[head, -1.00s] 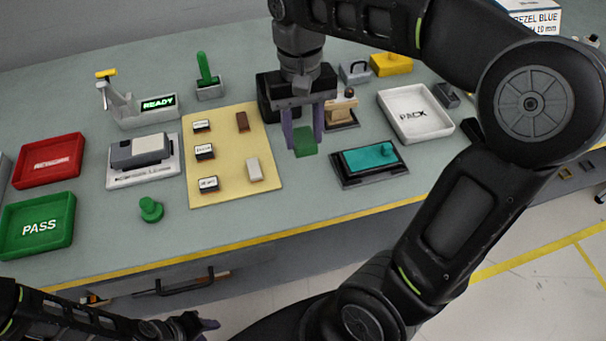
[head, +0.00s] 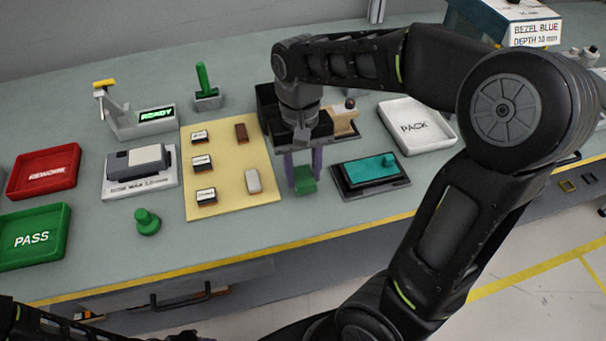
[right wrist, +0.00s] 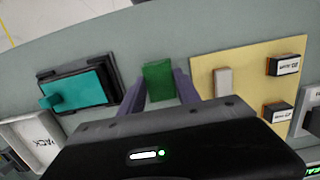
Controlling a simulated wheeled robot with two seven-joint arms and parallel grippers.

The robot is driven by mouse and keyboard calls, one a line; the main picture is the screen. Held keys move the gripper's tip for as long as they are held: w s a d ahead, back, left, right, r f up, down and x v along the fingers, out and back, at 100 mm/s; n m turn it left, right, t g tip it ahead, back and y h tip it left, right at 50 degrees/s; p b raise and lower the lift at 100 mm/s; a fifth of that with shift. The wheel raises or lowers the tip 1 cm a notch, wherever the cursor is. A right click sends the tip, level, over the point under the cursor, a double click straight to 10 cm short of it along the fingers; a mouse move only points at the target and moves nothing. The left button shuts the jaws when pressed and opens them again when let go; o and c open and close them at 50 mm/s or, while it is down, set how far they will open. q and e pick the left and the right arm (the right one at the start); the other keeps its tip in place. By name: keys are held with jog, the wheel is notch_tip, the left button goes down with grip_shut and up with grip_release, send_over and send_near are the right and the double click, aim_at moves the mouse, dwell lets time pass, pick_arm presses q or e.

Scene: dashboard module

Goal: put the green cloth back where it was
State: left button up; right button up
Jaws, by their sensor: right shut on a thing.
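The green cloth (head: 305,187) is a small folded block between the fingers of my right gripper (head: 303,172). In the right wrist view the cloth (right wrist: 158,82) sits between the purple fingertips of that gripper (right wrist: 160,88). The gripper is shut on it and points down over the grey bench, between the yellow mat and the teal-topped tray. I cannot tell whether the cloth touches the bench. Of my left gripper only a dark sliver (head: 185,336) shows at the bottom edge; its fingers are hidden.
The yellow mat (head: 232,205) with several small blocks lies left of the cloth; the black tray with a teal block (head: 371,168) lies right. A white PACK tray (head: 440,136) stands further right. The bench's yellow front edge (head: 250,247) is near. Bare bench lies around the cloth.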

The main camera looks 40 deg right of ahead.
aim_at(301, 173)
jog(key=shift+f, duration=0.75)
jog(key=shift+f, duration=0.2)
jog(key=o, duration=1.3)
jog(key=shift+r, duration=0.1)
jog(key=shift+r, duration=0.1)
jog(key=shift+r, duration=0.2)
jog(key=r, duration=0.5)
jog(key=w+r, duration=0.1)
jog(key=r, duration=0.1)
jog(key=shift+d+r, duration=0.15)
notch_tip(301, 173, up, 4)
jog(key=p, duration=0.4)
jog(key=shift+w+d+r, duration=0.1)
jog(key=shift+w+r, duration=0.05)
jog(key=shift+r, duration=0.05)
